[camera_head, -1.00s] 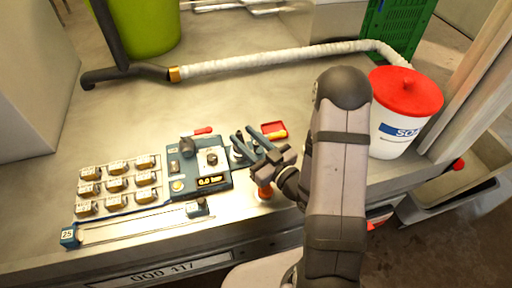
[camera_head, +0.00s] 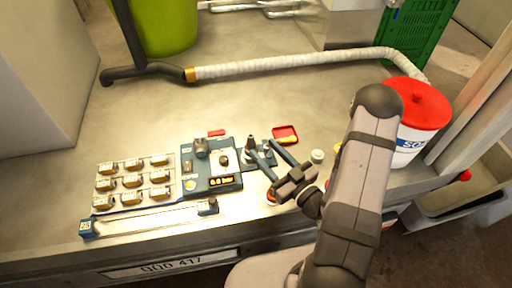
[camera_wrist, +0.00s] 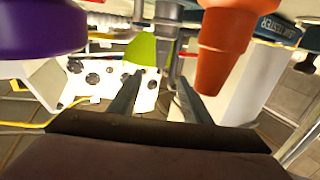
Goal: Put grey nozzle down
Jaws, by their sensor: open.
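My gripper (camera_head: 263,149) is open over a small blue-grey stand (camera_head: 257,160) right of the gauge box. In the wrist view, its two dark fingers (camera_wrist: 160,77) stand apart with a gap between them. The grey nozzle (camera_wrist: 168,14) appears upright in the wrist view, beyond and between the fingertips; its lower end is hard to make out. A dark upright nozzle-like piece (camera_head: 251,143) shows by the left finger in the head view; I cannot tell if it is the same one. Orange (camera_wrist: 220,45), lime (camera_wrist: 141,50) and purple (camera_wrist: 40,30) pieces surround the fingers.
The gauge box (camera_head: 211,165) and a tray of several brass parts (camera_head: 133,183) lie left. A red tray (camera_head: 285,134) sits behind the fingers, a white cap (camera_head: 318,155) right. A red-lidded bucket (camera_head: 415,105) stands beside my arm.

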